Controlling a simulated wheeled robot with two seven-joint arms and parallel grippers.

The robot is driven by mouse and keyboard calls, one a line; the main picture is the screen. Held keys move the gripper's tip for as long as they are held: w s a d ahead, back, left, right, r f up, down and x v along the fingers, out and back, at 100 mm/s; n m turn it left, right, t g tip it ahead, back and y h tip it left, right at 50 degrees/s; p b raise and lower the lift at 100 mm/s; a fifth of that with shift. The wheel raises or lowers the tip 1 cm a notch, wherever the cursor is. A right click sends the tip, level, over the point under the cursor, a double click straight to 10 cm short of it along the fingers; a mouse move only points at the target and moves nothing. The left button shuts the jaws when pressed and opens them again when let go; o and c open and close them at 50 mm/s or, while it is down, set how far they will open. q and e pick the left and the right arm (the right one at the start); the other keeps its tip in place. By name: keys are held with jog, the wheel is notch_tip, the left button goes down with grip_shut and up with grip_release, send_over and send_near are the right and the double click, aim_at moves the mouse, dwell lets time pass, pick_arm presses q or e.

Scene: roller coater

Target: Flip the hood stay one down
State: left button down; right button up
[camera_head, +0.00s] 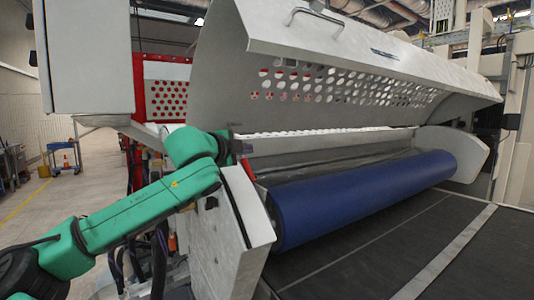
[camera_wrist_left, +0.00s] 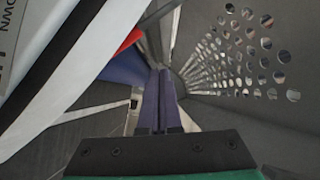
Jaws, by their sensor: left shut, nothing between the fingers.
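The perforated grey hood (camera_head: 330,85) of the roller coater stands raised above the blue roller (camera_head: 360,195). My left arm comes in from the left, and its gripper (camera_head: 236,150) is at the near left end of the machine, under the hood's edge. In the left wrist view the two fingers (camera_wrist_left: 158,100) are together with nothing between them. A small red part (camera_head: 247,168) lies just beside the gripper; red also shows in the left wrist view (camera_wrist_left: 128,42), left of the fingertips. I cannot tell for certain which part is the hood stay. My right gripper is out of view.
A grey end plate (camera_head: 248,205) stands below my left gripper at the roller's near end. A dark conveyor bed (camera_head: 390,250) lies in front of the roller. The hood's holed panel (camera_wrist_left: 250,50) is close on the right in the left wrist view.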

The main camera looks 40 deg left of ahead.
pick_arm(q)
jog(key=shift+w+a+f, duration=0.1)
jog(key=shift+a+f, duration=0.1)
jog(key=shift+a, duration=0.2)
jog(key=shift+w+a+f, duration=0.4)
jog(key=shift+a+f, duration=0.15)
jog(key=shift+a, duration=0.15)
jog(key=shift+w+a+f, duration=0.2)
jog(key=shift+a+f, duration=0.1)
jog(key=shift+a, duration=0.15)
jog(key=shift+a+f, duration=0.2)
jog(key=shift+a, duration=0.15)
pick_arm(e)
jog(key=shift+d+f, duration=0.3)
pick_arm(q)
jog(key=shift+d, duration=0.1)
jog(key=shift+r, duration=0.1)
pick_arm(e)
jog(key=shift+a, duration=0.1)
